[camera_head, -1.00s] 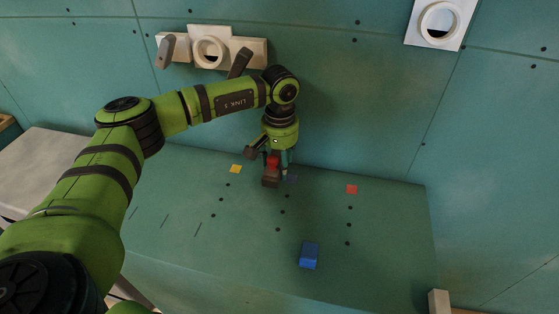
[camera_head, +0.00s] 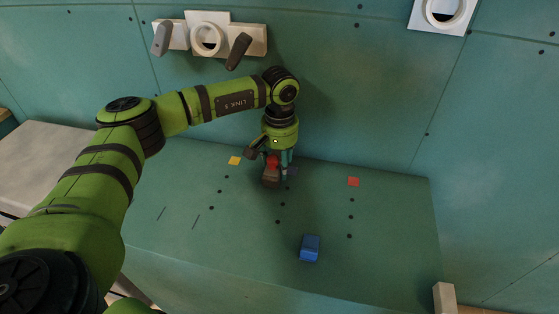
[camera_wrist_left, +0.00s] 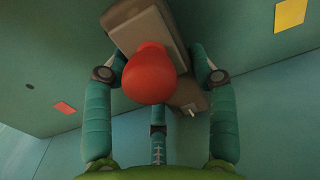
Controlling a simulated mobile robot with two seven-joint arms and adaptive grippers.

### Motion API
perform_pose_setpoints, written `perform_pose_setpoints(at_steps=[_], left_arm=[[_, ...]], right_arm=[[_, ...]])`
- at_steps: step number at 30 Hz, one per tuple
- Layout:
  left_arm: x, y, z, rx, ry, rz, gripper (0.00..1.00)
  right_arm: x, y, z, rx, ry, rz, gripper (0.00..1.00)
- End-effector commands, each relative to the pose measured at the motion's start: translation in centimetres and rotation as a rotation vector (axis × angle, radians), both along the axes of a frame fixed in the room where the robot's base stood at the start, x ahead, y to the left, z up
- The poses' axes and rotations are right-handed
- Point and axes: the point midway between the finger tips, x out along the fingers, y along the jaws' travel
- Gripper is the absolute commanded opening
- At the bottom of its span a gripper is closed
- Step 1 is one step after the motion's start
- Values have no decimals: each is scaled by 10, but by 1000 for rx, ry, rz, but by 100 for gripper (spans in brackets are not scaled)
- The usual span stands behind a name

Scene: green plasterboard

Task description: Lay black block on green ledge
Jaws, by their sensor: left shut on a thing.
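The dark block (camera_head: 271,176), brownish-black with a red knob (camera_head: 272,161), is at my left gripper (camera_head: 279,164) over the back middle of the green ledge (camera_head: 330,215). In the left wrist view the block (camera_wrist_left: 140,25) lies beyond the knob (camera_wrist_left: 147,73), between the two teal fingers of the left gripper (camera_wrist_left: 158,68). The gripper is shut on it. I cannot tell whether the block touches the ledge. My right gripper is not in view.
A blue block (camera_head: 310,248) lies at the front of the ledge. White fixtures (camera_head: 206,38) hang on the wall behind. The ledge's right side is mostly clear.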

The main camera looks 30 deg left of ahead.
Motion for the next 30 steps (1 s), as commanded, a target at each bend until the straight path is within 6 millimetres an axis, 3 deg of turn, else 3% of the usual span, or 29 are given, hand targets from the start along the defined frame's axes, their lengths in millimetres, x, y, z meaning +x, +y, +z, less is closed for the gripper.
perform_pose_setpoints(at_steps=[21,22,24,30], left_arm=[[0,0,-13,-1,-1,0,13],[0,0,-12,-1,-1,0,62],[0,0,-12,-1,-1,0,85],[0,0,-12,0,0,0,85]], right_arm=[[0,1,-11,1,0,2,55],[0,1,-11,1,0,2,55],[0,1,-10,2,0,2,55],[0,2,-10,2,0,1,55]])
